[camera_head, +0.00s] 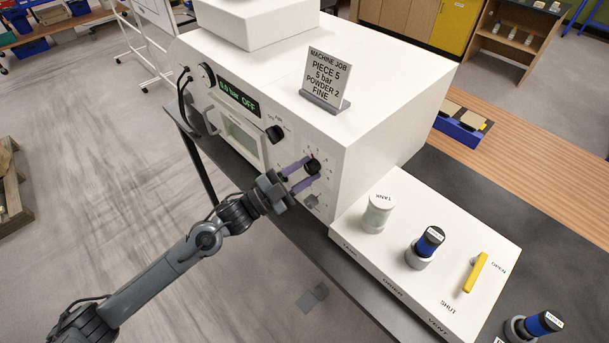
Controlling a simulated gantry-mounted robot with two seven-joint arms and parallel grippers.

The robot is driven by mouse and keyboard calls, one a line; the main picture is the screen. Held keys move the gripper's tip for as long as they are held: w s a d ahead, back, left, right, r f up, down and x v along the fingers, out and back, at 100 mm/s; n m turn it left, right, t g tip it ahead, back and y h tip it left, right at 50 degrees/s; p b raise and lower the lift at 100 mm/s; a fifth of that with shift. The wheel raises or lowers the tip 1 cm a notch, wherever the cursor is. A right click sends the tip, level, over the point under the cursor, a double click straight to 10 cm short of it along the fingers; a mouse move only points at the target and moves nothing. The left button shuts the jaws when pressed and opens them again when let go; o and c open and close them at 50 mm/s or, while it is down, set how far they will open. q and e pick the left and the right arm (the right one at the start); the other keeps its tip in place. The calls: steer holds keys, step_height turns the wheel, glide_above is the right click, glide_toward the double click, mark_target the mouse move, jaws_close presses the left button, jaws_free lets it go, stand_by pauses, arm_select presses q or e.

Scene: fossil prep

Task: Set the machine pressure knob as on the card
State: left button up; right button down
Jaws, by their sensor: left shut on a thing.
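The white machine (380,100) has a dark display (238,98) with green text ending "bar OFF"; its digits are hard to read for certain. The card (327,79) stands on top and reads "MACHINE JOB, PIECE 5, 5 bar, POWDER 2, FINE". My left gripper (304,176) is at the front panel, its purple fingers shut around a black knob (313,166) ringed by small marks. The gripper partly hides this dial, so its setting cannot be read. My right gripper is not in view.
Another black knob (275,134) sits up and left on the panel. A lower, greyish knob (310,201) is close below the gripper. At right, a white box (375,258) carries a tank jar (378,213), a blue-black container (428,243) and a yellow lever (475,272).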

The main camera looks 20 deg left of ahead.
arm_select(q)
steer(key=m+g+b, duration=0.1)
steer(key=m, duration=0.2)
steer(key=m+g+b, duration=0.1)
steer(key=m, duration=0.3)
steer(key=shift+a+r+g, duration=0.1)
steer(key=shift+g, duration=0.3)
steer(key=m+b, duration=0.1)
steer(key=m, duration=0.1)
steer(key=m+g+y+b, duration=0.1)
steer(key=m+b, duration=0.1)
steer(key=m, duration=0.1)
steer(key=shift+r+g, duration=0.15)
steer(key=shift+g, duration=0.15)
steer(key=m+y+b, duration=0.1)
steer(key=m, duration=0.1)
steer(key=m+y+b, duration=0.1)
steer(key=m+b, duration=0.1)
steer(key=shift+r+m+g, duration=0.15)
steer(key=shift+m+g, duration=0.25)
steer(key=m+y+b, duration=0.2)
steer(key=m, duration=0.2)
steer(key=shift+r+y, duration=0.1)
steer(key=shift+y, duration=0.2)
steer(key=o, duration=1)
